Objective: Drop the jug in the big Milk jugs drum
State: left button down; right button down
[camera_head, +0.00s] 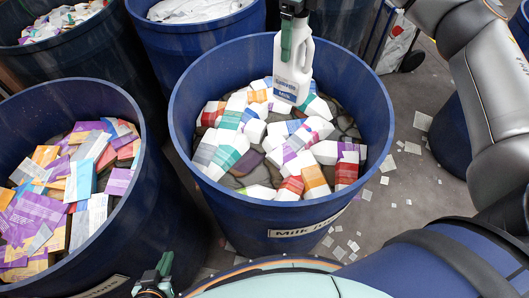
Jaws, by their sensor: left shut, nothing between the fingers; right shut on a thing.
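The white milk jug (293,75) with a blue label hangs upright in my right gripper (290,34), which is shut on its upper part. The jug shows over the far middle part of the big blue Milk jugs drum (245,218). Its base appears at the level of the drum's contents, and I cannot tell whether it touches them. The drum holds several jugs with coloured labels. My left gripper (155,281) is at the lower edge, shut and empty, partly cut off, in front of the drums.
A blue drum full of coloured cartons (136,105) stands at the left. More blue drums stand behind, one with white contents (195,8). Paper scraps (422,121) litter the grey floor at the right. A hand truck (385,30) stands at the back right.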

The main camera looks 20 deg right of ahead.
jog(key=shift+f+b, duration=0.9)
jog(key=shift+f, duration=0.7)
grip_release()
jog(key=shift+w+r, duration=0.1)
jog(key=shift+r, duration=0.05)
notch_tip(320, 180, up, 12)
jog(key=shift+r+p, duration=0.2)
jog(key=shift+p, duration=0.15)
